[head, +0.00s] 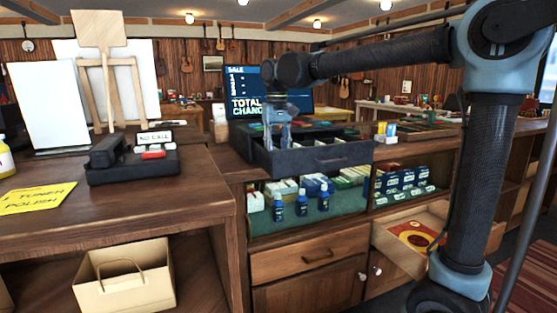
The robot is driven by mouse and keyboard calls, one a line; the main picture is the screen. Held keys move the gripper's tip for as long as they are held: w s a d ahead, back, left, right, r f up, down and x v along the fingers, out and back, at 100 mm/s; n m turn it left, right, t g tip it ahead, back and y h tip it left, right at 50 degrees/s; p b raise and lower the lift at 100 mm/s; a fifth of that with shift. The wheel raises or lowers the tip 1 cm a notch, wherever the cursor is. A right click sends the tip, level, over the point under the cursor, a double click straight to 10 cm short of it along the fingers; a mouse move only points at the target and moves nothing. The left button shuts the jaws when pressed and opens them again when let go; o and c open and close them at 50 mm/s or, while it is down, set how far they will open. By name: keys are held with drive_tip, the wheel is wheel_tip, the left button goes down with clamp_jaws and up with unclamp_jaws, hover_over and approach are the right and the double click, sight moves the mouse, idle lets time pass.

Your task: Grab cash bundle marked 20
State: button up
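An open dark cash drawer (325,156) juts out from under the till on the counter. Its compartments hold small pale items, too small to read. I cannot make out a bundle marked 20. My gripper (278,142) points down into the left part of the drawer. Its fingertips are partly hidden behind the drawer front. I cannot tell whether the fingers are apart or hold anything.
The till screen (248,100) stands behind my gripper. Blue bottles (302,202) and boxes fill the shelf below the drawer. A lower drawer (408,235) stands open at right, and a paper bag (122,280) sits lower left.

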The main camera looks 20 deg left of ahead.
clamp_jaws()
